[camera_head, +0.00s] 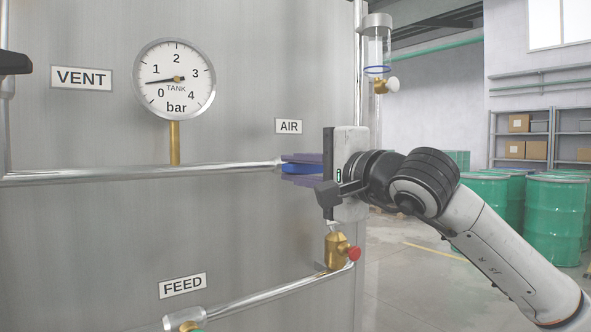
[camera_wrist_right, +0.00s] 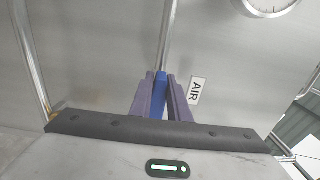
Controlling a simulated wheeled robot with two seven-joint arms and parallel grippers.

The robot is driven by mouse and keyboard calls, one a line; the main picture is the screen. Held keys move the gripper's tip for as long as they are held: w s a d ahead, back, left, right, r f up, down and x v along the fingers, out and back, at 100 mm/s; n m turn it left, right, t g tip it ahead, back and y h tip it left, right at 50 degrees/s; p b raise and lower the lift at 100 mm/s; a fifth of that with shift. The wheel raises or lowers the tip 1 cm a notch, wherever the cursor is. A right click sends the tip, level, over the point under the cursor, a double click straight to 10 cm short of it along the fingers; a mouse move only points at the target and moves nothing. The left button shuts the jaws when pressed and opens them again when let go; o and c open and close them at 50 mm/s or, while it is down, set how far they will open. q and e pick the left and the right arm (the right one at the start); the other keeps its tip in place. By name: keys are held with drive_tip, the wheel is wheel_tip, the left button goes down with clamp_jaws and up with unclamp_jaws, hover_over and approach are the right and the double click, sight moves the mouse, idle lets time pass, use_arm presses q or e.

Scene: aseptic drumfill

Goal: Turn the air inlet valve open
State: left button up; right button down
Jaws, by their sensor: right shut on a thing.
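The air inlet valve's blue handle (camera_head: 302,169) sits at the right end of the horizontal pipe, just below the AIR label (camera_head: 289,126). My right gripper (camera_head: 300,168) has its purple fingers around this handle and is shut on it. In the right wrist view the blue handle (camera_wrist_right: 160,95) shows between the two fingers (camera_wrist_right: 160,100), in line with the pipe behind it. The valve body is hidden behind the gripper. My left gripper is not in view; a dark piece shows at the left edge.
A pressure gauge (camera_head: 175,79) reads a little above 0.5 bar. A VENT label (camera_head: 82,77) is at upper left. Below are the FEED pipe (camera_head: 262,301) and a brass valve with a red knob (camera_head: 338,251). Green drums (camera_head: 555,217) and shelves stand at right.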

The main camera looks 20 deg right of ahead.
drive_tip(key=shift+f, duration=0.1)
drive_tip(key=c, duration=1.7)
unclamp_jaws()
use_arm(q)
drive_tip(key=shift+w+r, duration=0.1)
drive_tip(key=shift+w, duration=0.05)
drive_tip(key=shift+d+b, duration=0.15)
drive_tip(key=shift+b, duration=0.4)
use_arm(e)
drive_tip(key=v, duration=1)
drive_tip(key=shift+s, duration=0.15)
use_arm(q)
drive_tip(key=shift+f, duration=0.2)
